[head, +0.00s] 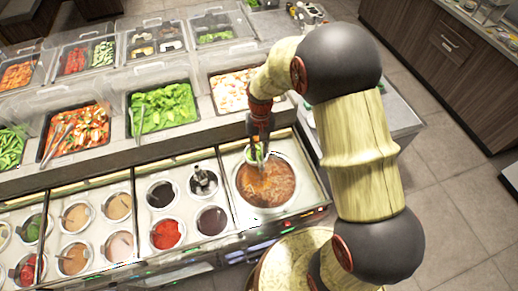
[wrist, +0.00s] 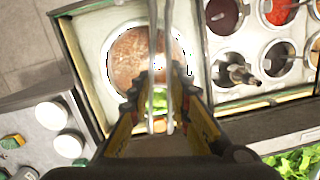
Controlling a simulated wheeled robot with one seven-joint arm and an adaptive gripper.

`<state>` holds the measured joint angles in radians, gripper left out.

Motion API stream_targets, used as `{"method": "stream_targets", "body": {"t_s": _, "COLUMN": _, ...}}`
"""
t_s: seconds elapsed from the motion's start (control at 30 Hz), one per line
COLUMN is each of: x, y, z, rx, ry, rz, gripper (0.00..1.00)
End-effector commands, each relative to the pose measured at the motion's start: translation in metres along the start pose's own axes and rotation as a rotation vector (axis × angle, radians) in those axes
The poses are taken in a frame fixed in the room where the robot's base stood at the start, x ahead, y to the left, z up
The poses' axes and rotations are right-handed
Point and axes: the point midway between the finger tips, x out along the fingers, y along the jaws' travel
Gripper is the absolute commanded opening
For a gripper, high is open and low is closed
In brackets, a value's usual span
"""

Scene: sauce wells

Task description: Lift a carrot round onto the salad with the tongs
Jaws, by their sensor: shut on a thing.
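My gripper (head: 260,140) is over the back edge of the well with the large soup pot (head: 244,188). In the wrist view my gripper (wrist: 160,88) is shut on the metal tongs (wrist: 151,50), whose two arms run up the picture across the pot. Green leaves, apparently the salad (wrist: 161,104), show between the fingers. A bit of green also shows under my gripper in the head view (head: 257,153). A small orange piece (wrist: 157,126) lies by the leaves; I cannot tell whether it is a carrot round. The tong tips are not clear.
Sauce wells (head: 167,233) with ladles stand left of the pot. Behind are trays of leaves (head: 163,107), red vegetables (head: 78,130) and pale pieces (head: 228,92), under clear guards. Open floor (head: 455,190) lies to the right.

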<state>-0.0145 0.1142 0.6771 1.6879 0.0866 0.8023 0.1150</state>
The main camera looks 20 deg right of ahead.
Motion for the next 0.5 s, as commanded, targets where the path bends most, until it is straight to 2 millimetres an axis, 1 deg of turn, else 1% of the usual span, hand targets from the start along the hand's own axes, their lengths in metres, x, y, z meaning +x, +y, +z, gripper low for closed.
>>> {"method": "stream_targets", "body": {"t_s": 0.3, "x": 0.0005, "y": 0.0, "z": -0.0005, "rx": 0.0, "ry": 0.0, "rz": 0.0, "gripper": 0.0}}
{"method": "stream_targets", "body": {"t_s": 0.5, "x": 0.0092, "y": 0.0003, "z": -0.0015, "rx": 0.0, "ry": -0.001, "rz": 0.0, "gripper": 0.0}}
